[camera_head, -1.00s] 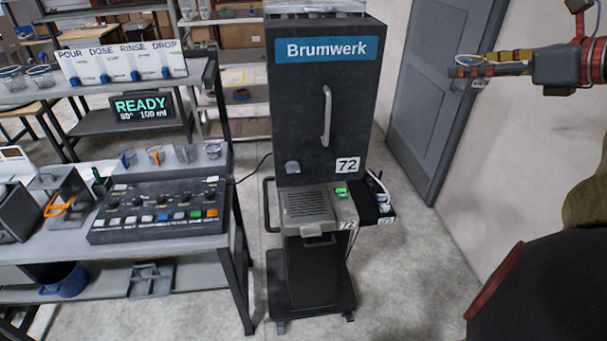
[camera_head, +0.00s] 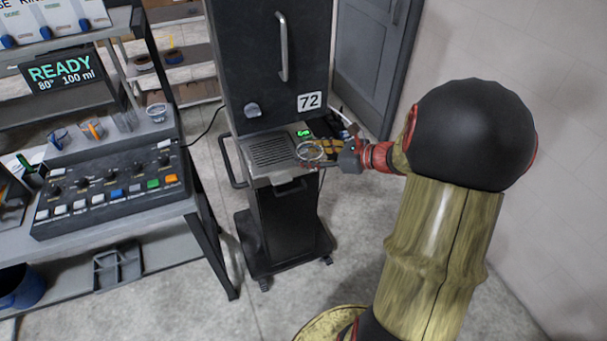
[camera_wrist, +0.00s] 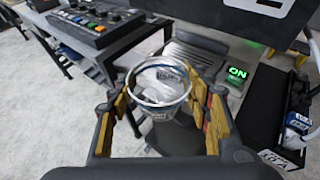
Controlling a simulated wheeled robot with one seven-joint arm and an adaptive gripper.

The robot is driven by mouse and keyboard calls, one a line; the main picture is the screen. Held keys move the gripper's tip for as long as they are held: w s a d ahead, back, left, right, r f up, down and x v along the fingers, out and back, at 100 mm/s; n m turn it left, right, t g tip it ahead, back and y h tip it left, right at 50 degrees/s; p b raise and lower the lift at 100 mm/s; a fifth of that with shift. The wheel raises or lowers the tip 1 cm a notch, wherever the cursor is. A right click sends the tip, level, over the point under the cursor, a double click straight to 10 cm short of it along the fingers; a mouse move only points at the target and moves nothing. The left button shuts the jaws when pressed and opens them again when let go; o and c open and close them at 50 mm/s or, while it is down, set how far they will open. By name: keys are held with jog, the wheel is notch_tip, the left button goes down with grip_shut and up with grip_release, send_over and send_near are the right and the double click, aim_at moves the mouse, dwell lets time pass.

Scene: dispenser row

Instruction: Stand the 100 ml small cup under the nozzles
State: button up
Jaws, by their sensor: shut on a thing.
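My gripper (camera_wrist: 165,112) is shut on a clear small cup (camera_wrist: 158,84) with a pale rim and blue print, held between its yellow fingers with its mouth facing the wrist camera. In the head view the cup (camera_head: 310,151) is at the right front of the slatted drip tray (camera_head: 268,150) of the dark dispenser (camera_head: 270,60) numbered 72. In the wrist view the drip tray (camera_wrist: 192,62) lies beyond the cup. I cannot tell whether the cup touches the tray. The nozzles are not clearly visible.
A green-lit ON switch (camera_wrist: 237,73) is right of the tray. A dark side shelf (camera_wrist: 262,125) with small items is at the right. A button panel (camera_head: 110,190) stands on the bench at the left. The READY display (camera_head: 62,70) reads 80° and 100 ml.

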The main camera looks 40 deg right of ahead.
aim_at(312, 169)
jog(key=f, duration=0.1)
jog(key=a+f, duration=0.2)
jog(key=f, duration=0.1)
jog(key=shift+s, duration=0.2)
jog(key=w+b, duration=0.1)
jog(key=w, duration=0.5)
jog(key=w+a+f+b, duration=0.1)
jog(key=w, duration=0.5)
jog(key=w+a+f+b, duration=0.1)
jog(key=w+b, duration=0.1)
jog(key=w, duration=0.5)
jog(key=shift+w+a, duration=0.1)
jog(key=shift+a, duration=0.1)
jog(key=shift+f+b, duration=0.65)
jog(key=shift+f, duration=0.3)
jog(key=shift+f+b, duration=0.4)
jog(key=shift+f, duration=0.25)
jog(key=o, duration=1)
